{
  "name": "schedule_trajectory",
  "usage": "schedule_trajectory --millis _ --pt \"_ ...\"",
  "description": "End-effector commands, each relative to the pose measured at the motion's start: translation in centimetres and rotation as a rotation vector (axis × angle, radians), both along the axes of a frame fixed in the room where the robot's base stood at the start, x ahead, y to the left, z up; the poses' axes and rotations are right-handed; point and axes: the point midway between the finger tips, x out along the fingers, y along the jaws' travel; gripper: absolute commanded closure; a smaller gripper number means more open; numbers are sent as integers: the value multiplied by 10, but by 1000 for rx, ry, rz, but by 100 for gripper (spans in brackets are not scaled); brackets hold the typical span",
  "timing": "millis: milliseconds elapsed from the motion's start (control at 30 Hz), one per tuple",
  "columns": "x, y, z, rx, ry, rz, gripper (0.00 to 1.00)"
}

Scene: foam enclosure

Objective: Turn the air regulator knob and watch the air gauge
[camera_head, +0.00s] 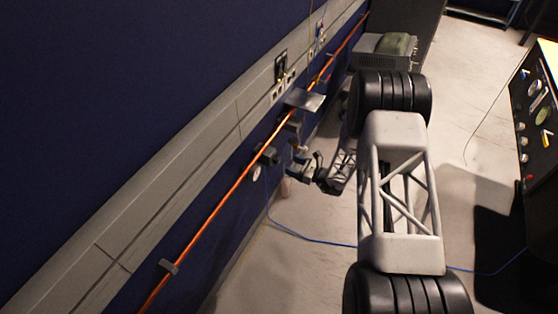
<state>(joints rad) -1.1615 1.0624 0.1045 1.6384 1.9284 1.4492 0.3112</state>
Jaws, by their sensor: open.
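My gripper (303,166) is open at the end of my arm, close to the copper pipe on the left wall. It appears small and partly dark against the wall. A dark block-shaped fitting (268,156) sits on the pipe just left of my gripper; it may be the air regulator. A small pale round shape (257,173) hangs just below it and may be the air gauge, but its face cannot be read. The knob cannot be made out clearly. I cannot tell whether my gripper touches anything.
The copper pipe (218,213) runs along the blue wall below a grey trunking (195,138) with sockets. A small metal shelf (304,99) juts out above my gripper. A blue cable (315,240) crosses the floor. A panel with knobs and dials (539,112) stands at right.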

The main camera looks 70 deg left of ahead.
Motion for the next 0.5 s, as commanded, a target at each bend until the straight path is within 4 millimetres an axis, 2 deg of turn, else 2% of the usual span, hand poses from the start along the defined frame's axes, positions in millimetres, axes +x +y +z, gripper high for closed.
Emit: schedule_trajectory --millis 500 --pt "-40 39 0 1 -1 2 33"
